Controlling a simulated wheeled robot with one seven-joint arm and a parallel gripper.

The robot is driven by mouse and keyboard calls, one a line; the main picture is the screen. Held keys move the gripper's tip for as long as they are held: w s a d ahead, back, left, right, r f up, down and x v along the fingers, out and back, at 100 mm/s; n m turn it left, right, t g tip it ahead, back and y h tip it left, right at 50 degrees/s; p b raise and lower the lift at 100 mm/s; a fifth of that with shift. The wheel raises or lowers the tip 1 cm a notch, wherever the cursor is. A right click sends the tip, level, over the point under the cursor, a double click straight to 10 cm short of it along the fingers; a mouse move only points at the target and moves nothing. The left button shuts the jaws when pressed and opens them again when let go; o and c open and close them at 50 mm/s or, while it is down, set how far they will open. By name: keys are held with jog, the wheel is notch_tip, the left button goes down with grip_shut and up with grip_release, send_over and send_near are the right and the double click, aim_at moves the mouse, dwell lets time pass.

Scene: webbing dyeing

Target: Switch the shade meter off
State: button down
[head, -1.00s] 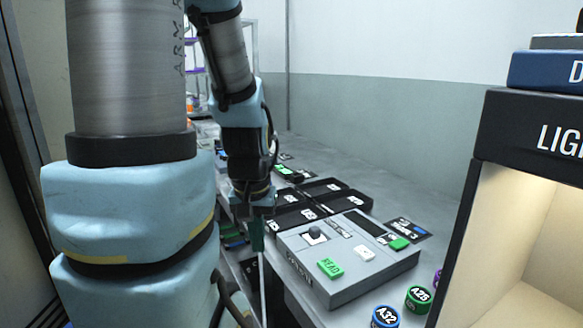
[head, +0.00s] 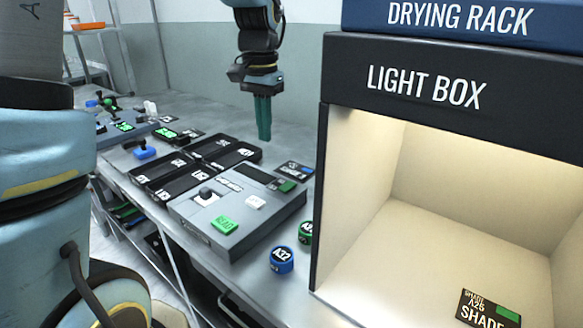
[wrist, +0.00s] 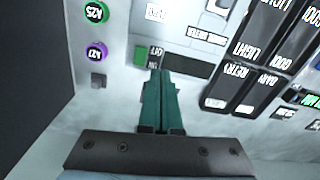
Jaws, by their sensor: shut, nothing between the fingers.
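I cannot read any on or off state. My gripper (head: 264,137) has green fingers, shut and empty, pointing down above the bench behind the box.
Black labelled trays (head: 160,184) lie left of the box. Blue jar A32 (head: 282,260) and a green jar (head: 305,233) stand at its right front. The light box (head: 322,170) rises close on the right. A card (head: 294,170) lies behind the box.

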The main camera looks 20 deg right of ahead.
notch_tip(320, 180, up, 2)
jog(key=m, duration=0.2)
send_over(291, 184)
jog(key=shift+r, duration=0.15)
notch_tip(291, 184, down, 14)
jog(key=p, duration=0.3)
jog(key=shift+p, duration=0.35)
